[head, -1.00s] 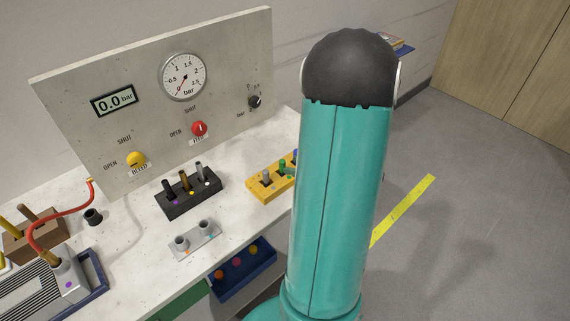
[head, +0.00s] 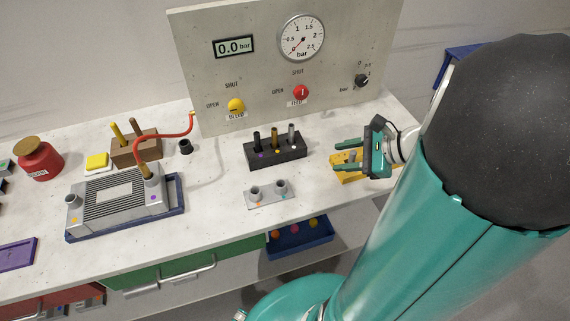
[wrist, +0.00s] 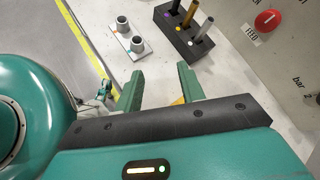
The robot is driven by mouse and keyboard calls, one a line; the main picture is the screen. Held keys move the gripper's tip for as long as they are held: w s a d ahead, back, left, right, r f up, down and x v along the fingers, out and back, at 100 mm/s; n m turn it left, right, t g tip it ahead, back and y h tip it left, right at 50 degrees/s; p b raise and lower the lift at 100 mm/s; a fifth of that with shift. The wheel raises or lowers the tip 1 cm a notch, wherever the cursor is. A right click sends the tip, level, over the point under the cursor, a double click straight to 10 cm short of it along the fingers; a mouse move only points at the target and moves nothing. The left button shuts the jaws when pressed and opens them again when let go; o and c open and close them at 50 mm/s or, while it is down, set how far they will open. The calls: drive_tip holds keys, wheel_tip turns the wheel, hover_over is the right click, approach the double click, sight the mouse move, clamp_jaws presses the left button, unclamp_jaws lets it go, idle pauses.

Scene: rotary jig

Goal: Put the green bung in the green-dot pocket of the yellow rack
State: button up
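The yellow rack (head: 342,177) stands at the right end of the bench, mostly covered by my gripper. Only a sliver of yellow (wrist: 178,101) shows between the fingers in the wrist view. My gripper (head: 345,155) is over the rack with its two green fingers spread apart. In the wrist view its fingertips (wrist: 160,82) are also apart, with nothing seen held between them. I cannot make out the green bung or the green-dot pocket now; the gripper hides most of the rack.
A black rack (head: 275,153) with three pegs stands left of the yellow rack. A grey two-socket plate (head: 270,196) lies in front of it. The gauge panel (head: 350,60) rises behind. A blue tray (head: 300,240) with coloured balls sits below the bench edge.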

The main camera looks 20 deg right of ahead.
drive_tip(key=s+a+r+n+g+h, duration=0.1)
drive_tip(key=s+a+r+n+h, duration=0.1)
drive_tip(key=a+r+n, duration=0.3)
drive_tip(key=s+a+r+n+g+h, duration=0.1)
drive_tip(key=a+r+n+h, duration=0.4)
drive_tip(key=a+n, duration=0.8)
drive_tip(key=s+n, duration=0.1)
drive_tip(key=n, duration=0.3)
drive_tip(key=shift+n+g, duration=0.3)
drive_tip(key=shift+n, duration=0.1)
drive_tip(key=shift+s, duration=0.15)
